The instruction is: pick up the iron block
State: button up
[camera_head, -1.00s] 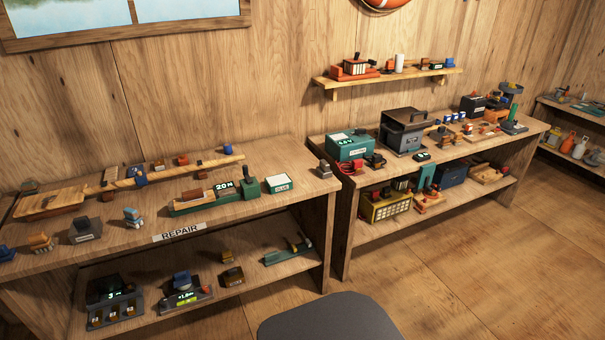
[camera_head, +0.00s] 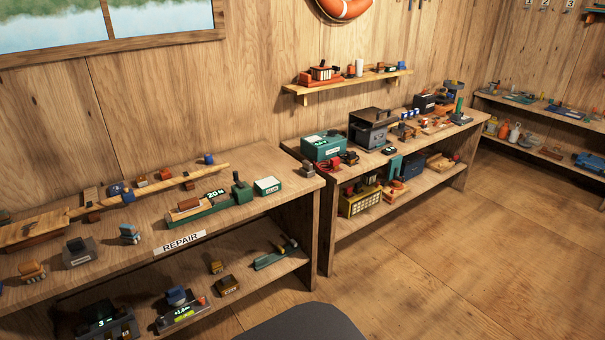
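I cannot tell for sure which thing is the iron block. One candidate is a small grey block (camera_head: 307,169) with a darker top, standing at the right end of the left workbench (camera_head: 285,205). Another is a larger dark grey block (camera_head: 80,254) with a knob and a pale label, near the front left of the same bench top. Both stand on the wood, with nothing gripping them. My gripper is not in view.
A green device reading 20 N (camera_head: 212,205) and a white-topped green box (camera_head: 267,186) stand on the left bench. Open floor (camera_head: 430,260) lies right.

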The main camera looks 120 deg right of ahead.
aim_at(308, 169)
jog(key=z, duration=0.45)
jog(key=i, duration=0.1)
jog(key=z, duration=3.2)
jog(key=i, duration=0.8)
jog(key=z, duration=0.05)
